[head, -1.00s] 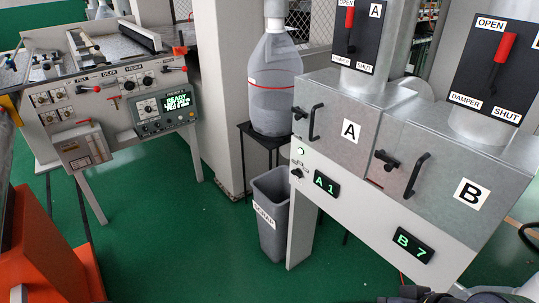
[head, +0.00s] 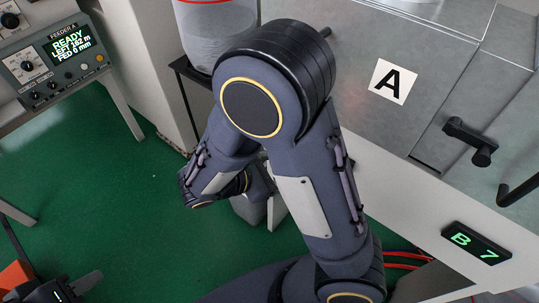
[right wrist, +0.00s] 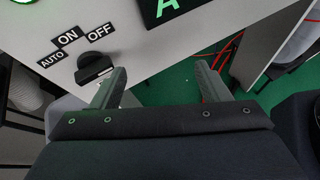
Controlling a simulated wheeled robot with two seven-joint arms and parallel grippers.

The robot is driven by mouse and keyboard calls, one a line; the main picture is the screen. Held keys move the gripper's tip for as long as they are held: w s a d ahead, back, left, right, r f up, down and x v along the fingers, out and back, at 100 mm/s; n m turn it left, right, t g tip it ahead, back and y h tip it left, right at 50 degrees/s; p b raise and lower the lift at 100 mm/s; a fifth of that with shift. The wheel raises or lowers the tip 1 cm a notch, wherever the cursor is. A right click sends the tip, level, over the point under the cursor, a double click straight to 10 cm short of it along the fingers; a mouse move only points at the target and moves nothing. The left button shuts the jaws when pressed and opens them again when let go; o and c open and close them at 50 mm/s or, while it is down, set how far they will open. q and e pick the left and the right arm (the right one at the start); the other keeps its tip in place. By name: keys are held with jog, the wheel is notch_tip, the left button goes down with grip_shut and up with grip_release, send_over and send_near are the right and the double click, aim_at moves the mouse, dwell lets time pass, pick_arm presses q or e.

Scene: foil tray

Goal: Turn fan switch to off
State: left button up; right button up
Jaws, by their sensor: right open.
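The fan switch (right wrist: 95,66) is a black knob on the pale panel in the right wrist view, with AUTO, ON and OFF labels around its upper side. I cannot tell for certain which label it points at. My right gripper (right wrist: 160,70) is open and empty in front of the panel; its left finger is close beside the knob, and the knob is outside the gap. In the head view my right arm hides the switch and the right gripper. My left gripper (head: 62,290) is at the bottom left corner, cut off by the frame, away from the panel.
A lit B 7 display (head: 476,243) and door A (head: 392,80) with black handles are on the right. The feeder console (head: 70,45) is at the upper left. A grey bin (head: 250,208) is partly hidden behind my arm. Green floor (head: 110,225) is open at the left.

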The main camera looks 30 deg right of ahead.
jog(key=w+a+f+n+t+h+b, duration=0.1)
jog(key=w+a+n+t+h+b, duration=0.1)
jog(key=w+a+n+t+h, duration=0.4)
pick_arm(q)
notch_tip(320, 180, down, 3)
jog(key=shift+s, duration=0.15)
pick_arm(e)
jog(key=w+d+y, duration=0.1)
jog(key=d+y, duration=0.1)
jog(key=d, duration=0.6)
jog(key=shift+w+m+t, duration=0.3)
jog(key=shift+w, duration=0.1)
jog(key=c, duration=1)
pick_arm(q)
jog(key=shift+r, duration=0.1)
